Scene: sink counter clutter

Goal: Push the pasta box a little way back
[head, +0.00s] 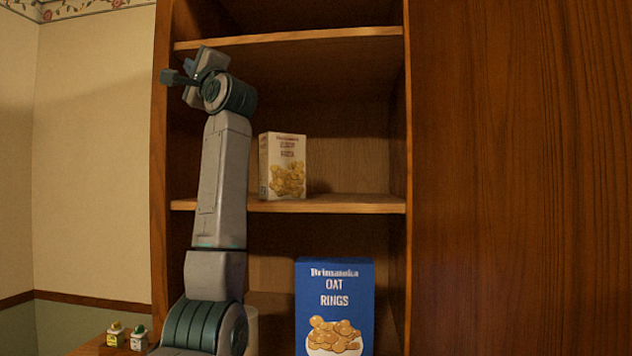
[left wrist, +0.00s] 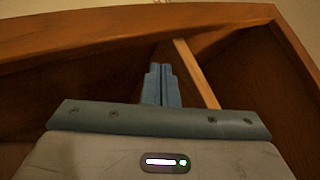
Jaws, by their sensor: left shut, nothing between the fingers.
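The pasta box (head: 284,167) is a small cream box with yellow-brown pieces pictured on its front. It stands upright on the middle shelf, near the shelf's front edge, in the head view. My left gripper (head: 175,77) is raised well above and to the left of the box, near the upper shelf, and does not touch it. Its two blue-grey fingers are together and empty in the left wrist view (left wrist: 161,80). The pasta box is not visible in the left wrist view. My right gripper is not in view.
A blue oat rings box (head: 335,300) stands below the middle shelf (head: 350,204). The upper shelf (head: 300,38) lies close to my gripper. The middle shelf is clear right of the pasta box. Two small jars (head: 115,334) stand at lower left.

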